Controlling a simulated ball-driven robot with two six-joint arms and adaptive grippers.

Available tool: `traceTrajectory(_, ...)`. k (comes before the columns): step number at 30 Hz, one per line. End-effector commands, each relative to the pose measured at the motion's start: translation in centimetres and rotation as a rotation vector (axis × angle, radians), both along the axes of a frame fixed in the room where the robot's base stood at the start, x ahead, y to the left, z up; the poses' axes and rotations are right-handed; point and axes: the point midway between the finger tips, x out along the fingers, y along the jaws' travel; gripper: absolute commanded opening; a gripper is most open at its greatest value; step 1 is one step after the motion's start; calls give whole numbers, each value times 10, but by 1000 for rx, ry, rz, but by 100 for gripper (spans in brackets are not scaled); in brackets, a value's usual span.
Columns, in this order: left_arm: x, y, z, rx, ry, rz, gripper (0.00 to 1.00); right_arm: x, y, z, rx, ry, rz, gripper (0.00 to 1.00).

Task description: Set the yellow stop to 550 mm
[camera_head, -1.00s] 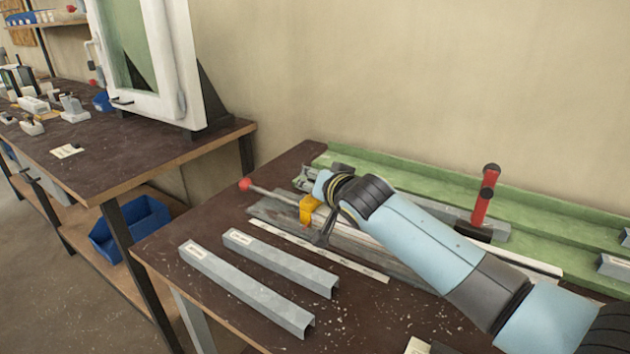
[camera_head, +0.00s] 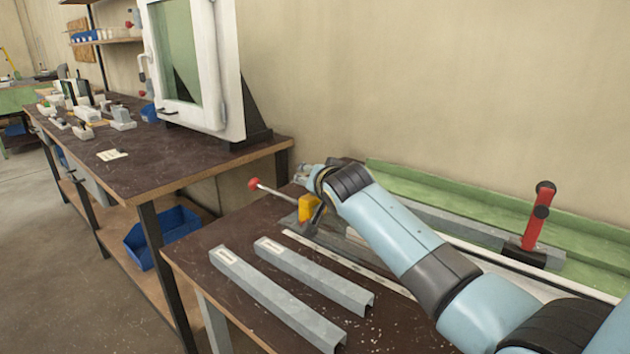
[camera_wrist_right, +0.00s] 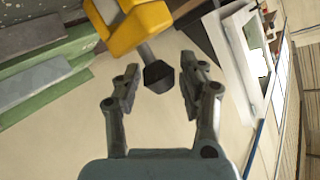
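The yellow stop (camera_head: 309,208) sits near the left end of the clamp bench. In the right wrist view the yellow stop (camera_wrist_right: 140,25) is at the top, with a grey stem ending in a black knob (camera_wrist_right: 159,76). My right gripper (camera_wrist_right: 160,82) is open. Its two fingertips stand either side of the black knob, with gaps visible on both sides. In the head view my right wrist reaches over the bench beside the stop and partly hides the rail and the gripper's fingers. My left gripper is not in view.
A red-knobbed rod (camera_head: 254,184) sticks out left of the stop. A white scale strip (camera_head: 340,262) and two grey profiles (camera_head: 280,300) lie in front. A red clamp lever (camera_head: 539,216) stands behind my right arm. A green rail (camera_head: 450,199) runs along the wall.

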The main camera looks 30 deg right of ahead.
Motion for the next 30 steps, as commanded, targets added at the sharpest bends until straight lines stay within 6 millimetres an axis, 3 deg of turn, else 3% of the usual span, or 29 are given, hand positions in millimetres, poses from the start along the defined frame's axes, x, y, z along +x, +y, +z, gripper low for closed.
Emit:
traceTrajectory(13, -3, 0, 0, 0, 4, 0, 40, -8, 2, 2, 0, 0, 0, 52)
traceTrajectory(24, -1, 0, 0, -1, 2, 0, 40, -77, 17, 27, 2, 1, 1, 52)
traceTrajectory(30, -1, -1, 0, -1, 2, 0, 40, -104, 22, 37, 1, 1, 0, 52)
